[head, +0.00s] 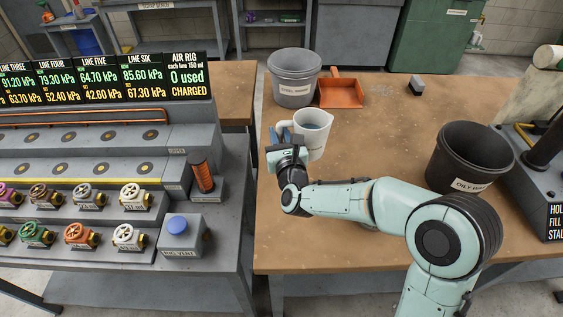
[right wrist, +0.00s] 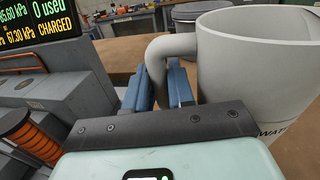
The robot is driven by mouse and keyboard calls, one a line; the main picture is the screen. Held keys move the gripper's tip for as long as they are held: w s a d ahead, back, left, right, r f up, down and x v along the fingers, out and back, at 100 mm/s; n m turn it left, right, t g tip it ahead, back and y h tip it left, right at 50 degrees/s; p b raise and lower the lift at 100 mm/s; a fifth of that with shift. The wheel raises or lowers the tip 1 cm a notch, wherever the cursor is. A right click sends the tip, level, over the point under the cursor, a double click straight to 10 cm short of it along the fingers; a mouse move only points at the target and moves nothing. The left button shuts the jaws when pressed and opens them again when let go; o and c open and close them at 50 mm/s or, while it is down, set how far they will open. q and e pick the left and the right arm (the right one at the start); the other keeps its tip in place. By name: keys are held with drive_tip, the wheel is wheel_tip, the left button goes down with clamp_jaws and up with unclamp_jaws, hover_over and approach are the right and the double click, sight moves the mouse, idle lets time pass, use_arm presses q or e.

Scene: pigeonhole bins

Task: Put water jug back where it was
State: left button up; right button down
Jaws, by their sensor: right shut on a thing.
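The water jug (head: 314,141) is a white, upright jug with its handle on the left, near the left edge of the brown bench. It fills the right side of the right wrist view (right wrist: 255,75). My right gripper (head: 282,132) is shut on the jug's handle; its blue fingers (right wrist: 163,88) stand either side of the handle in the wrist view. I cannot tell whether the jug's base touches the bench or is slightly above it. The gripper hides part of the handle in the head view. My left gripper is not in view.
A grey bucket (head: 293,88) and an orange dustpan (head: 341,91) stand behind the jug. A dark oily-waste bin (head: 470,160) is at right, and a small dark block (head: 417,86) at the back. The valve rig (head: 100,160) is left, across a gap. The bench middle is clear.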

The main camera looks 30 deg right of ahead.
wheel_tip(320, 180, down, 10)
drive_tip(key=shift+r+b, duration=0.15)
drive_tip(key=shift+b, duration=0.2)
drive_tip(key=c, duration=1)
unclamp_jaws()
drive_tip(key=shift+f, duration=0.2)
drive_tip(key=shift+o, duration=0.2)
drive_tip(key=shift+r, duration=0.1)
drive_tip(key=shift+s, duration=0.15)
drive_tip(key=b+v, duration=0.1)
drive_tip(key=v, duration=1)
drive_tip(key=shift+s+a+b, duration=0.15)
drive_tip(key=shift+s+b, duration=0.15)
drive_tip(key=shift+b, duration=0.05)
